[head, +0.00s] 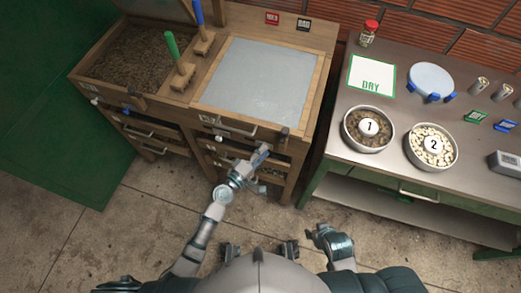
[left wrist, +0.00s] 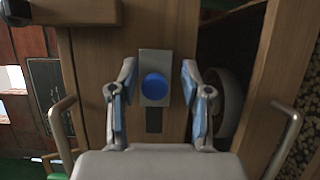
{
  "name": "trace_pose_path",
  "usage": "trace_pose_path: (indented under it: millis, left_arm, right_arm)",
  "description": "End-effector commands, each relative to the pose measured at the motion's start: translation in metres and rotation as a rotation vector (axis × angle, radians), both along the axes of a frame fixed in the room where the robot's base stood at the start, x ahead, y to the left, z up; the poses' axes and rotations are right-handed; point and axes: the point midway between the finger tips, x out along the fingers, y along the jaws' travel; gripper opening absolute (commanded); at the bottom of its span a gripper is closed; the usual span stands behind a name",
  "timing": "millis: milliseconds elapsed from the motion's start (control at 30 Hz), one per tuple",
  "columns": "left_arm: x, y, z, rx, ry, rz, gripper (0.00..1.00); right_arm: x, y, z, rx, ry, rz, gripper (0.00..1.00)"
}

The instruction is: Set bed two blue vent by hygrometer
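A round blue knob (left wrist: 155,87) sits on a grey plate fixed to a wooden post in the left wrist view. My left gripper (left wrist: 157,90) is open, with one blue-padded finger on each side of the knob and visible gaps to it. In the head view my left gripper (head: 266,172) is at the front of the right-hand bed (head: 320,80), which has a grey sheet on top; the knob cannot be made out there. My right gripper (head: 328,238) hangs low and away from the furniture; its finger state is unclear. I cannot identify a hygrometer for certain.
The left-hand bed (head: 130,58) holds dark granular material. Green (head: 172,46) and blue (head: 198,14) handled tools stand between the beds. A metal table (head: 395,150) at right carries bowls 1 (head: 368,129) and 2 (head: 431,147), and a DRY card (head: 371,76). Drawer handles protrude near my left gripper.

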Motion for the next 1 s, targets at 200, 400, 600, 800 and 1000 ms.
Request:
trace_pose_path:
  millis: [200,400,600,800,1000]
  left_arm:
    - [0.001,0.001,0.001,-0.001,-0.004,0.003,0.51]
    - [-0.009,0.011,0.001,0.002,-0.004,0.005,0.51]
    - [-0.041,0.04,0.0,0.004,-0.003,0.003,0.51]
    - [-0.071,0.067,-0.001,0.001,0.001,0.002,0.51]
    - [-0.085,0.08,-0.001,0.001,0.001,0.002,0.51]
  right_arm:
    - [0.001,0.0,0.0,0.0,-0.001,0.0,0.51]
    - [0.0,0.0,0.0,0.001,-0.003,0.0,0.51]
    - [0.0,0.0,0.001,0.0,-0.002,0.0,0.51]
    - [0.0,0.0,0.0,0.0,-0.002,0.0,0.51]
    - [0.001,0.0,0.0,0.0,-0.002,0.0,0.51]
